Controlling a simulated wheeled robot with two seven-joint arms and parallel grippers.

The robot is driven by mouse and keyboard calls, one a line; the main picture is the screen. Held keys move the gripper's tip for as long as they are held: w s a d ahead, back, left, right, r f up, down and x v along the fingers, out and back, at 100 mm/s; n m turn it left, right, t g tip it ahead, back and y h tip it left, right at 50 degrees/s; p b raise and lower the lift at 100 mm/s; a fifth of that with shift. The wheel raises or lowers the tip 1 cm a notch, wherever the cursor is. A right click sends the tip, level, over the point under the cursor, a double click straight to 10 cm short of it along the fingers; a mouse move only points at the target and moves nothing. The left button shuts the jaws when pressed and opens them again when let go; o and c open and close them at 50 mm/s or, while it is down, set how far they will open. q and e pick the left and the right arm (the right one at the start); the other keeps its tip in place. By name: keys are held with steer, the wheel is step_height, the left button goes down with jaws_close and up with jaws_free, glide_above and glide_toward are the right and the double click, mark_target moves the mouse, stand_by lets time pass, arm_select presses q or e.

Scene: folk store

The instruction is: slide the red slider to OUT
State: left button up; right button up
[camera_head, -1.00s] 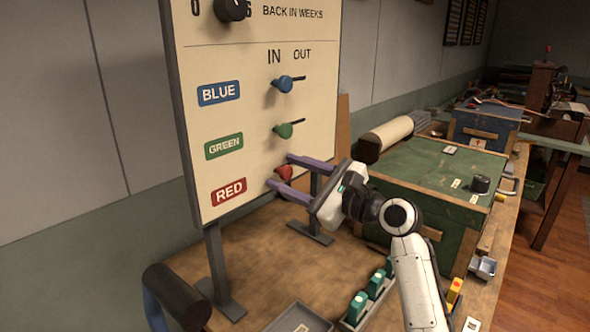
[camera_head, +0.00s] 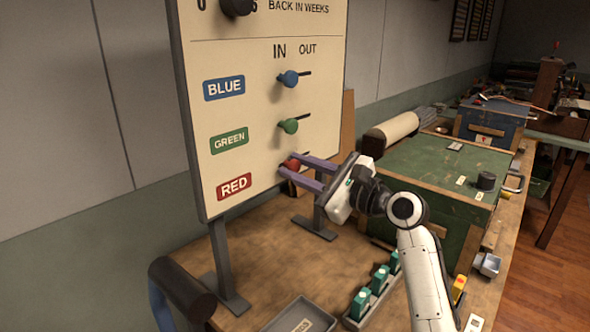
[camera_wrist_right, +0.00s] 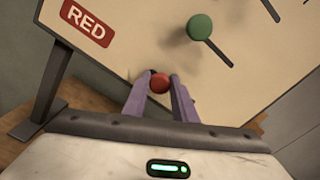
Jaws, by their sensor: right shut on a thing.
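The red slider (camera_head: 291,164) is a round red knob on the upright board (camera_head: 270,145), in the row of the RED label (camera_head: 234,187). It sits at the left end of its slot, under IN. My right gripper (camera_head: 294,166) is shut on the red knob, with its purple fingers on either side. In the right wrist view the knob (camera_wrist_right: 160,83) shows between the fingertips. The fingers hide most of the red slot. My left gripper is not in view.
The blue slider (camera_head: 289,78) and green slider (camera_head: 289,126) are above, both at the left ends of their slots. A green chest (camera_head: 440,170) stands to the right. A grey tray (camera_head: 300,318) and a rack of green items (camera_head: 371,295) lie below.

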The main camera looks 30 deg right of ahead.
steer(key=shift+w+d, duration=0.35)
steer(key=shift+d, duration=0.7)
steer(key=shift+w+d, duration=0.4)
steer(key=shift+d, duration=0.7)
steer(key=shift+w+d, duration=0.35)
steer(key=shift+d, duration=0.7)
steer(key=o, duration=1)
steer(key=shift+c, duration=0.2)
steer(key=p, duration=0.2)
glide_toward(306, 154)
steer(key=shift+s, duration=1.25)
steer(key=shift+d+r, duration=0.1)
steer(key=shift+d, duration=0.35)
